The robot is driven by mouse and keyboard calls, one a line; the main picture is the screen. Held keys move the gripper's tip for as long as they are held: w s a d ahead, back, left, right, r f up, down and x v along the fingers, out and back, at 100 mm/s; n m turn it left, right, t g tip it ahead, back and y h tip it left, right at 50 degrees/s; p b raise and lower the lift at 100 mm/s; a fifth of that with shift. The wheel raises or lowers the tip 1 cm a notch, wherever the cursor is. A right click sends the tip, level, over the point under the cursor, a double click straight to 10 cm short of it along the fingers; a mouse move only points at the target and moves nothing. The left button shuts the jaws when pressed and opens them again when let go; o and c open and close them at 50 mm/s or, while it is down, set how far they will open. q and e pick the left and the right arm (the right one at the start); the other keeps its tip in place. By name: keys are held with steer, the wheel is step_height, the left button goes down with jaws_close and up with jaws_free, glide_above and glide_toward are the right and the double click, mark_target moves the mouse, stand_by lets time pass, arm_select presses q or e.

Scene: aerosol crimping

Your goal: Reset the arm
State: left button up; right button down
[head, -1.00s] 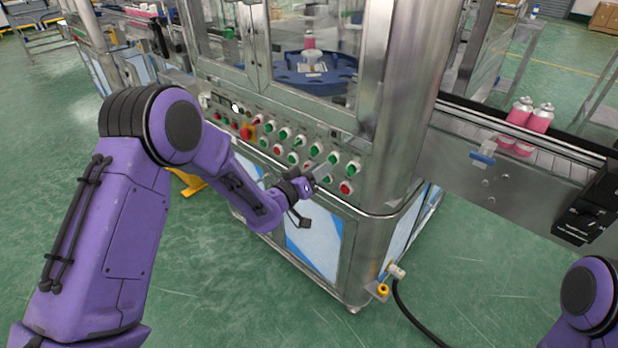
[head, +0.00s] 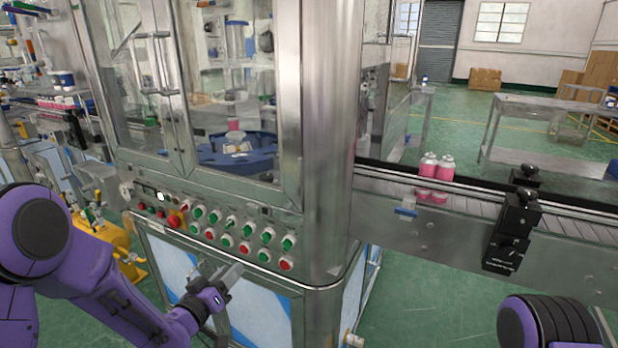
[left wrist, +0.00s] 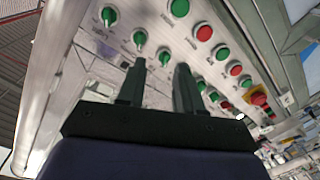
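My left arm comes in from the left in the head view, and its gripper (head: 234,270) is just below the button panel (head: 205,225), in front of the machine's lower door. In the left wrist view the two dark fingers (left wrist: 160,65) stand apart with nothing between them, and the green and red buttons show beyond their tips. They look clear of the buttons. Part of my right arm (head: 545,322) shows at the lower right of the head view; its gripper is out of view.
The steel machine cabinet (head: 330,150) with glass doors fills the middle. A conveyor (head: 460,205) with pink cans (head: 436,168) and a black box unit (head: 512,230) runs off to the right. A yellow object (head: 108,238) stands at the left. Green floor is open at the lower right.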

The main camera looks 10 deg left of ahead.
arm_select(q)
steer(key=s+a+f+n+g+y, duration=0.35)
steer(key=s+f, duration=0.45)
steer(key=f, duration=0.4)
steer(key=s+f+g+y, duration=0.2)
steer(key=s+f+g, duration=0.3)
steer(key=s, duration=0.9)
steer(key=s+a+f+g+y, duration=0.1)
steer(key=s+f+g, duration=0.4)
steer(key=s+f, duration=0.5)
steer(key=s+y, duration=0.1)
steer(key=s, duration=0.2)
steer(key=shift+s+a+f, duration=0.3)
steer(key=shift+s+f, duration=0.05)
steer(key=shift+f, duration=0.05)
